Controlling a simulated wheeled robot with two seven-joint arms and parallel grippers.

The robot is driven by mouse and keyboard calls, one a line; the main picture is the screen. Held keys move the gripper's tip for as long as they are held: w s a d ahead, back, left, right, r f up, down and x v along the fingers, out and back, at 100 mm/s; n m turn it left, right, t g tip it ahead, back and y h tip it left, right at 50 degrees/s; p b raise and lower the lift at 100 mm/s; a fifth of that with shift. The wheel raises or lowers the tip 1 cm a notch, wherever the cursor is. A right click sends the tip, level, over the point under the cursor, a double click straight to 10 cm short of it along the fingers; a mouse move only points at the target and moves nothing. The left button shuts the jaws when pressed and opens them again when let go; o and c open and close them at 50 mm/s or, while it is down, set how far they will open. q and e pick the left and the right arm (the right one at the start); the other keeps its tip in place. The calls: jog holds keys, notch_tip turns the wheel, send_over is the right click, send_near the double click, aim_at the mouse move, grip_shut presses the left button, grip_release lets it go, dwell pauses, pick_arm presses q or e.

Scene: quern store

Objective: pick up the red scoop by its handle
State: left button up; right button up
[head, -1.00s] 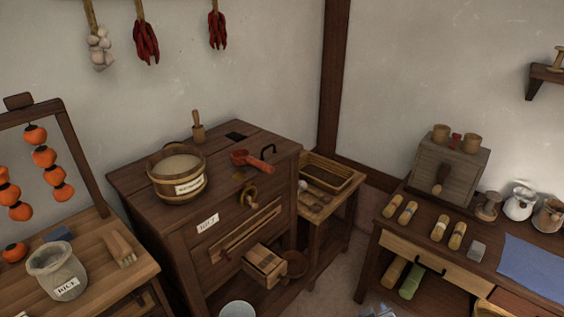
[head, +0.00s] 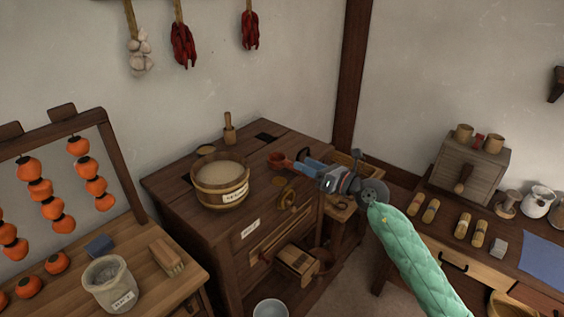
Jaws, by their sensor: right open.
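The red scoop (head: 277,160) lies on top of the dark wooden cabinet (head: 270,135), right of the wooden tub of grain. Its bowl shows; its handle is mostly hidden behind my right gripper. My right gripper (head: 300,162) reaches in from the lower right, on an arm with a green quilted sleeve, and its blue fingers are open at the handle side of the scoop. I cannot tell whether the fingers touch the handle or are around it. My left gripper is not in view.
A wooden tub of grain (head: 220,182) stands close left of the scoop, with a wooden pestle (head: 229,128) behind it. An open small drawer (head: 297,262) sticks out at the cabinet's front. A side table with a basket is partly hidden behind my right gripper.

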aim_at(290, 167)
jog(key=shift+w+d+f+n+g+h+p, duration=0.25)
jog(key=shift+w+f+n+g+h, duration=0.25)
jog(key=shift+w+f+h, duration=0.35)
jog(key=shift+w+d+f+n+g+h+p, duration=0.1)
jog(key=shift+w+f+n+g+h+p, duration=0.2)
jog(key=shift+w+f+n+h, duration=0.5)
jog(key=shift+w+d+f+n+g+h+p, duration=0.25)
jog(key=shift+w+f+n+g+h, duration=0.15)
jog(key=shift+w+f+h, duration=0.4)
jog(key=a+p, duration=0.1)
jog(key=w+a+p, duration=0.2)
jog(key=shift+w+a+f, duration=0.15)
jog(key=shift+w+f, duration=0.05)
jog(key=shift+f, duration=0.05)
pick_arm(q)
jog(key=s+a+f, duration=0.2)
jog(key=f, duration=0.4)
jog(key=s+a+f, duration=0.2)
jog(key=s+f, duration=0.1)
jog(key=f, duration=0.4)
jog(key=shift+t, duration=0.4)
pick_arm(e)
jog(key=shift+x, duration=0.8)
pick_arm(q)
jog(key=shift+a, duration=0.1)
pick_arm(e)
jog(key=shift+f, duration=0.1)
grip_shut()
